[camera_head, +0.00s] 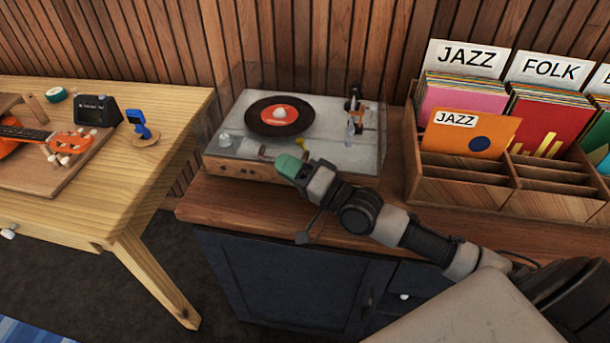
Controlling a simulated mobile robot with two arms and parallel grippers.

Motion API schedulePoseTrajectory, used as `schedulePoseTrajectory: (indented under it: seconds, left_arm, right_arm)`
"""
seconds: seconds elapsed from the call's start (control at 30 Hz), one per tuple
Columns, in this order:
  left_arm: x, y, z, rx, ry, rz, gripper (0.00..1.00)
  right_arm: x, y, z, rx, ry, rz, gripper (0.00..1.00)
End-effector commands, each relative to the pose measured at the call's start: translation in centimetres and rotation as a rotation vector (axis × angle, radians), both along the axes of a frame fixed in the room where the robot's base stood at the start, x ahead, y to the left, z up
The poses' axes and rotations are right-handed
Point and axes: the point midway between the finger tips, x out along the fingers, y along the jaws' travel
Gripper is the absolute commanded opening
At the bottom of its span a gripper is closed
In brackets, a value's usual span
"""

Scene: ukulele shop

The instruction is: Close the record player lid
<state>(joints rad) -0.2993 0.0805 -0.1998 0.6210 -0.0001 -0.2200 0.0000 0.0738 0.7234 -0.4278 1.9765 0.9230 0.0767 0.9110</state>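The record player (361,152) stands on the wooden cabinet top, with a black record with an orange label (280,115) on its platter. Its clear lid (312,80) shows only faintly behind and above the deck; its exact angle is hard to tell. My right gripper (288,165) reaches in from the right and is at the front edge of the player, its green tip over or near the wooden front. I cannot tell whether it touches. The gap between its fingers is not visible. My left gripper is not in view.
A wooden record crate (463,190) with JAZZ and FOLK dividers stands right of the player. A light wooden table (150,200) at left holds a ukulele (25,131), a black device (97,110) and a blue clip-on tuner (139,122). A slatted wall is behind.

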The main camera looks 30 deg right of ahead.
Motion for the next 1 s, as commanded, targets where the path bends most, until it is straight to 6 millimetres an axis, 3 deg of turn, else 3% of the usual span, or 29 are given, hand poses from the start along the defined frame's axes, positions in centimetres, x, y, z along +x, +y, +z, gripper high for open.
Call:
schedulePoseTrajectory:
  seconds: [0.5, 0.7, 1.0]
  left_arm:
    - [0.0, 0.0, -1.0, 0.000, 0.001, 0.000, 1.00]
    - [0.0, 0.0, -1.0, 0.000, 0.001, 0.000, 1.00]
    - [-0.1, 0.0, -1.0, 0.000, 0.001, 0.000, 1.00]
  right_arm:
    - [-7.2, -4.5, -1.8, -0.004, 0.006, 0.000, 0.23]
    - [-8.3, -5.2, -1.9, -0.003, 0.005, 0.000, 0.23]
    - [-8.5, -5.3, -1.8, 0.000, 0.002, 0.001, 0.23]
